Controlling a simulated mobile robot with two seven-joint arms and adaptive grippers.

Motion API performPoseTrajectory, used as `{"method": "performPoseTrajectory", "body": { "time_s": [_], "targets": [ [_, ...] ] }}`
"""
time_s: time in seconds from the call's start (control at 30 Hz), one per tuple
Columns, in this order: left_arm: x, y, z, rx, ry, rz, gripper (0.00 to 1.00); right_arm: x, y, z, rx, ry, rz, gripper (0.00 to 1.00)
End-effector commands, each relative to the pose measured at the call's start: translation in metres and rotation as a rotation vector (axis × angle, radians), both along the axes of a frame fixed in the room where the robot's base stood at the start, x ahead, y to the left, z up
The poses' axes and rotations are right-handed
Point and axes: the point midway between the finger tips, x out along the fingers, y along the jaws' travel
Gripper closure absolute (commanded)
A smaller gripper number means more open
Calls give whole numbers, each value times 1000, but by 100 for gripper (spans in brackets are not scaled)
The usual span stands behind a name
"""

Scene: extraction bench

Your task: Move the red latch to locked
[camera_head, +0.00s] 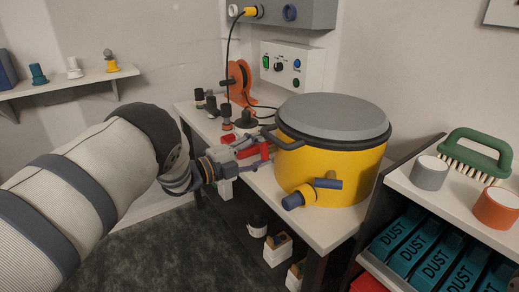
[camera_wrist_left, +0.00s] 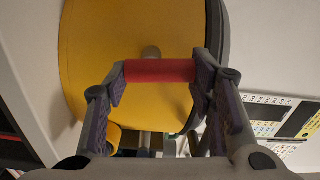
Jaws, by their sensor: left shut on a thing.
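The red latch (camera_wrist_left: 160,71) is a red bar in front of the yellow drum (camera_wrist_left: 100,45) in the left wrist view. My left gripper (camera_wrist_left: 158,80) is shut on it, one finger at each end of the bar. In the head view the yellow drum (camera_head: 325,165) has a grey lid (camera_head: 333,115) and stands on the bench. My left gripper (camera_head: 262,152) is at the drum's left side there, and red shows at its fingers. The latch's mount is partly hidden by the gripper. My right gripper is not in view.
A blue-ended spout (camera_head: 308,194) sticks out of the drum's front. An orange reel (camera_head: 240,82) and several small knobbed parts stand behind my gripper. A shelf at the right holds a green brush (camera_head: 475,150), two cups and teal DUST boxes (camera_head: 398,235).

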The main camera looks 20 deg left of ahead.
Motion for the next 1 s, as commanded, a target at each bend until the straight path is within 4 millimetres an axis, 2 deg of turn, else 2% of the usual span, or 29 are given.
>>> {"method": "performPoseTrajectory", "body": {
  "time_s": [0.33, 0.87, 0.9, 0.97, 1.0],
  "targets": [
    [-1, 0, 0, 94, -73, 1, 78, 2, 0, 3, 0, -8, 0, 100],
    [-1, 0, 0, 110, -86, 1, 78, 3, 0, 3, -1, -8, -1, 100],
    [-1, 0, 0, 110, -85, 1, 43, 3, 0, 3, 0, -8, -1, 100],
    [-1, 0, 0, 110, -85, 1, 30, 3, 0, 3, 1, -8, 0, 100],
    [-1, 0, 0, 109, -85, 1, 30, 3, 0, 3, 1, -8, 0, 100]
  ]
}}
